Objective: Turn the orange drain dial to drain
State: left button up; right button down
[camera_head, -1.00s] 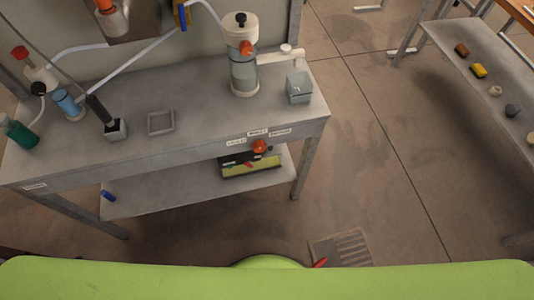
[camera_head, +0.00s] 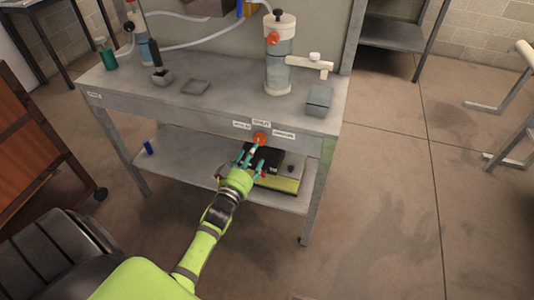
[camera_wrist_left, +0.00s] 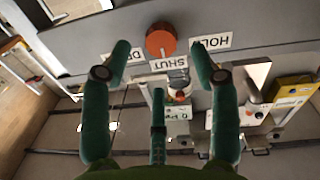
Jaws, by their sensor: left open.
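The orange drain dial (camera_head: 260,138) is on the front edge of the grey bench. It also shows at the top of the left wrist view (camera_wrist_left: 161,41), with a pale mark on its rim at the SHUT label (camera_wrist_left: 168,63). A HOLD label (camera_wrist_left: 211,42) is on its right there, and a partly hidden label starting with D (camera_wrist_left: 121,56) is on its left. My left gripper (camera_head: 251,153) is open, just in front of and below the dial. In the wrist view its green fingers (camera_wrist_left: 159,78) are spread on either side of the dial, with no contact clearly seen.
The bench (camera_head: 225,105) holds a clear cylinder (camera_head: 279,65) with a white spout, a grey box (camera_head: 319,100) and a square frame (camera_head: 195,87). A lower shelf (camera_head: 185,160) carries a black and yellow-green case (camera_head: 280,183).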

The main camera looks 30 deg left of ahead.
aim_at(259, 143)
pick_arm(q)
jog(key=w, duration=0.3)
jog(key=w+a, duration=0.1)
jog(key=w, duration=0.2)
jog(key=shift+a+f, duration=0.1)
jog(key=shift+s, duration=0.15)
jog(key=c, duration=1.1)
pick_arm(e)
jog(key=shift+w+a+f, duration=0.1)
jog(key=shift+a+f, duration=0.05)
jog(key=shift+a, duration=0.15)
